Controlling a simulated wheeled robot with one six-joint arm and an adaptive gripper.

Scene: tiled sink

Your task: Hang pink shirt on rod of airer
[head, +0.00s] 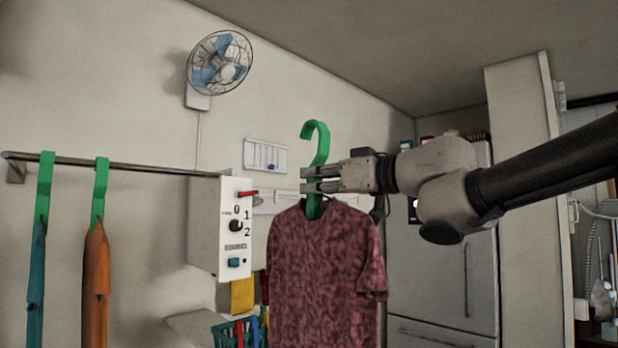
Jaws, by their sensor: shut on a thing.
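The pink shirt (325,270) has a dark mottled pattern and hangs upright from a green hanger (316,150) with an open hook at the top. My gripper (312,180) is shut on the hanger's neck, just above the shirt's collar, and holds it up in the air. The airer's rod (120,164) is a thin metal bar on the left wall. The hanger's hook is to the right of the rod, apart from it. The shirt's bottom edge is out of view.
A teal garment (37,270) and an orange garment (96,285) hang on the rod by green hangers. A white control box (220,228) stands between the rod's right end and the shirt. The rod is bare between the orange garment and the box. A fan (220,64) is above.

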